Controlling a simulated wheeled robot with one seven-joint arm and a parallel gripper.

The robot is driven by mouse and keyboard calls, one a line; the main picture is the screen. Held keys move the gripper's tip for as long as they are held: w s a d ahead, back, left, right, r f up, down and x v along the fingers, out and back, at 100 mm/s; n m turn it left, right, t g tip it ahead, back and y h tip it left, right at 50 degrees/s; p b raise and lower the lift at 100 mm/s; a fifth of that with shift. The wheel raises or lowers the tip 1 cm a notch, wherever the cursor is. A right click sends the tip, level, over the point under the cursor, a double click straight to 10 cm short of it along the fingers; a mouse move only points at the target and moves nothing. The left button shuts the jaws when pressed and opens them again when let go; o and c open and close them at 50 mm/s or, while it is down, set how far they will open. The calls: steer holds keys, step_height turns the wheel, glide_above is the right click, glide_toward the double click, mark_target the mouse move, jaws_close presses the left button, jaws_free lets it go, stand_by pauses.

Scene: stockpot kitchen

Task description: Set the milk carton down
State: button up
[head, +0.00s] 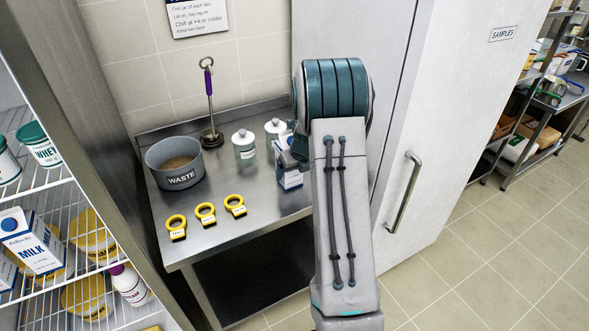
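A blue-and-white carton (290,179) is at the right part of the steel table, upright, partly hidden behind my arm. My gripper (297,148) is at the carton's upper part, mostly hidden by my arm. I cannot tell whether its fingers are closed on the carton, or whether the carton's base touches the table. Another milk carton (38,250), white and blue with a blue cap, stands on the wire shelf at the left.
The steel table (240,220) holds a grey WASTE bin (178,178), several yellow ring tags (206,212), two lidded glass jars (244,151) and a purple-handled tool (210,105). A tall white cabinet (400,130) stands at the right.

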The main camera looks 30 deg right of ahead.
steer(key=v, duration=1.2)
steer(key=s+a+r+n, duration=0.5)
steer(key=s+a+n, duration=0.1)
steer(key=a+n, duration=0.25)
steer(key=s+a+r+n, duration=0.1)
steer(key=s+a+n, duration=0.4)
steer(key=s+n, duration=0.6)
steer(key=s+a+n+g, duration=0.1)
steer(key=s+a+n, duration=0.5)
steer(key=s+n, duration=0.4)
steer(key=n, duration=0.6)
steer(key=shift+s+r+b, duration=0.4)
